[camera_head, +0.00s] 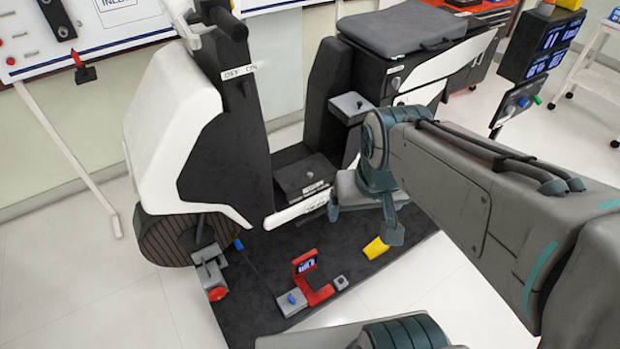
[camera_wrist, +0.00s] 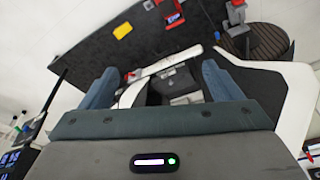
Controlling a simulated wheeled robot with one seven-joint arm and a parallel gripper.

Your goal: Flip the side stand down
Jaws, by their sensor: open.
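The scooter-like rig (camera_head: 230,130) has white and black panels and stands on a dark mat (camera_head: 240,310). A pale bar (camera_head: 298,209) runs along its lower side edge; it also shows in the wrist view (camera_wrist: 180,59), with a small red spot near its left end. I cannot tell for certain whether this bar is the side stand or fixed trim. My gripper (camera_head: 364,222) is above the mat, right of the bar's end. In the wrist view its two fingers (camera_wrist: 159,85) are wide apart, with nothing held and the rig's footwell seen between them.
On the mat are a red bracket with a small display (camera_head: 314,282), a grey block with a blue knob (camera_head: 291,302) and a yellow block (camera_head: 376,248). A grey pedal-like part with a red end (camera_head: 217,293) is by the wheel. A screen panel (camera_head: 540,45) stands right.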

